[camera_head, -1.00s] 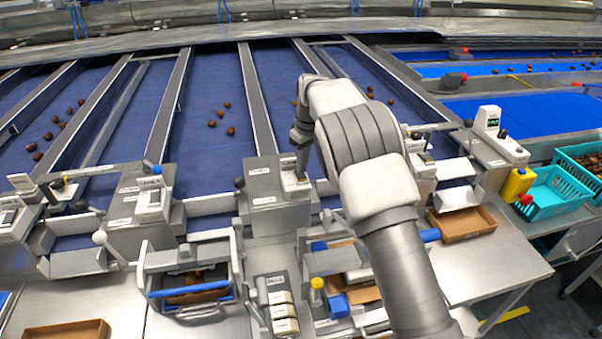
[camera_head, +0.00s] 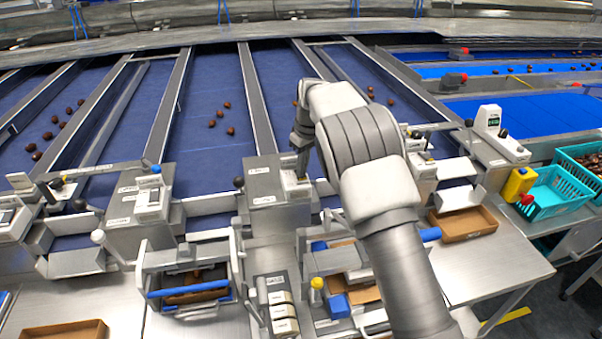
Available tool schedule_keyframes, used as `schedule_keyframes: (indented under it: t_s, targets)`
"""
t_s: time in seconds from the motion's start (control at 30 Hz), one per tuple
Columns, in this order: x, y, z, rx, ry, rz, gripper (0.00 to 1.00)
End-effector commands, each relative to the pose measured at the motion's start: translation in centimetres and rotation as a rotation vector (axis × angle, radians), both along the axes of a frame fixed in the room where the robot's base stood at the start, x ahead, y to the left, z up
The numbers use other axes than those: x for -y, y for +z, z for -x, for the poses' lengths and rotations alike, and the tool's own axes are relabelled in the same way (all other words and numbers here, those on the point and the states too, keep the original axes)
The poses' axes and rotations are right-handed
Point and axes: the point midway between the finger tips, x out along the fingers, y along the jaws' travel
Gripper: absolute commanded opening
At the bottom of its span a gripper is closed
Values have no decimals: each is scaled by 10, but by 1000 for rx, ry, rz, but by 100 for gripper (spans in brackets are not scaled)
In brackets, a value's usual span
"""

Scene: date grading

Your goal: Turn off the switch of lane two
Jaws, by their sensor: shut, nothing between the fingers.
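My gripper (camera_head: 301,172) points down over a grey metal control box (camera_head: 268,186) at the front end of a lane's divider. Its fingers look shut and empty. The fingertips are at or just above a small pale switch unit (camera_head: 293,186) on that box; I cannot tell whether they touch it. The gripper partly hides the switch, so its position is unclear. A similar box to the left carries another white switch unit (camera_head: 151,203). The labels are too small to read, so I cannot tell which lane each switch belongs to.
Blue lanes (camera_head: 217,90) with scattered dates lie behind the boxes. In front are a blue-handled metal bin (camera_head: 190,293), a yellow-topped knob (camera_head: 316,284) and a cardboard tray (camera_head: 464,224). Teal crates (camera_head: 553,200) stand at the right. My arm hides part of the bench.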

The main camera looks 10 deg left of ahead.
Motion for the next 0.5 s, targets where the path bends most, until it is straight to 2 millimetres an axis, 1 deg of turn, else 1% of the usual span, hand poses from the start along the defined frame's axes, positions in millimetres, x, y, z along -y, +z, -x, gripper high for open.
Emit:
schedule_keyframes:
  t_s: [0.33,0.5]
  targets:
    - [0,-6,0,0,0,0,0]
    - [0,-1,0,0,0,0,0]
